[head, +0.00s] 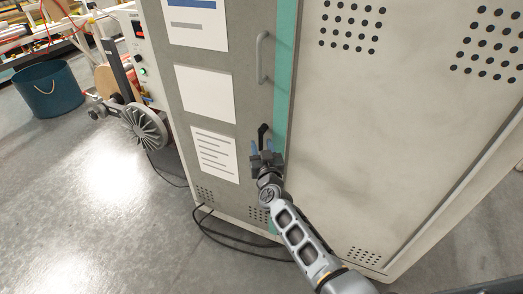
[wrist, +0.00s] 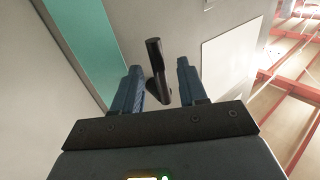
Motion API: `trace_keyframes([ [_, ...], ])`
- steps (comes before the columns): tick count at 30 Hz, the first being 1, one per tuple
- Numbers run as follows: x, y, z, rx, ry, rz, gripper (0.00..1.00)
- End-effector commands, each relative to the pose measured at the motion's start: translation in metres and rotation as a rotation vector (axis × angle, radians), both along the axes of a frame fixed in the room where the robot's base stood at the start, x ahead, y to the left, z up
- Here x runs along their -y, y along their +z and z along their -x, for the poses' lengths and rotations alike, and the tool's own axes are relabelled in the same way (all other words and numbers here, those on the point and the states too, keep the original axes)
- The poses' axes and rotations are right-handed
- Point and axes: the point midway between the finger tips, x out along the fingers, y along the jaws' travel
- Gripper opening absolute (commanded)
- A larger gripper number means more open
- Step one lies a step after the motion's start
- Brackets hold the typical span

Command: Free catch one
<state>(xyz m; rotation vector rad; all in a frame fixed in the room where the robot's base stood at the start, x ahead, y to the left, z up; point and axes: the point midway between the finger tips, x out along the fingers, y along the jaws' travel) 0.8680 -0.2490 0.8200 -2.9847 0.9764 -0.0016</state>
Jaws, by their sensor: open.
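A small black catch lever (head: 263,133) sits on the grey cabinet door, close to the teal strip at the door's edge. My gripper (head: 266,149) is at the door just below and around the lever in the head view. In the wrist view the catch lever (wrist: 155,68) stands out between the two blue fingers of my gripper (wrist: 160,78). The gripper is open, with a gap visible on both sides of the lever. Whether a finger touches it I cannot tell. Only this one catch shows clearly.
A grey bar handle (head: 261,57) is mounted above the catch on the grey door (head: 255,100). Paper sheets are fixed to its left. A spoked wheel (head: 144,127) juts out at the left. A black cable (head: 235,240) lies on the floor by the cabinet base. A teal bin (head: 50,90) stands far left.

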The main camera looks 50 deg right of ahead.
Motion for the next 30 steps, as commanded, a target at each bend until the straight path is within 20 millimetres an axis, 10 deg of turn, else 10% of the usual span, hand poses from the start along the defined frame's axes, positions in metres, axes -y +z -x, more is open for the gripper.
trace_keyframes([
  [13,0.0067,0.0007,-0.0081,-0.001,0.001,0.002,0.41],
  [30,0.0066,0.0007,-0.0081,-0.001,0.0,0.002,0.0],
])
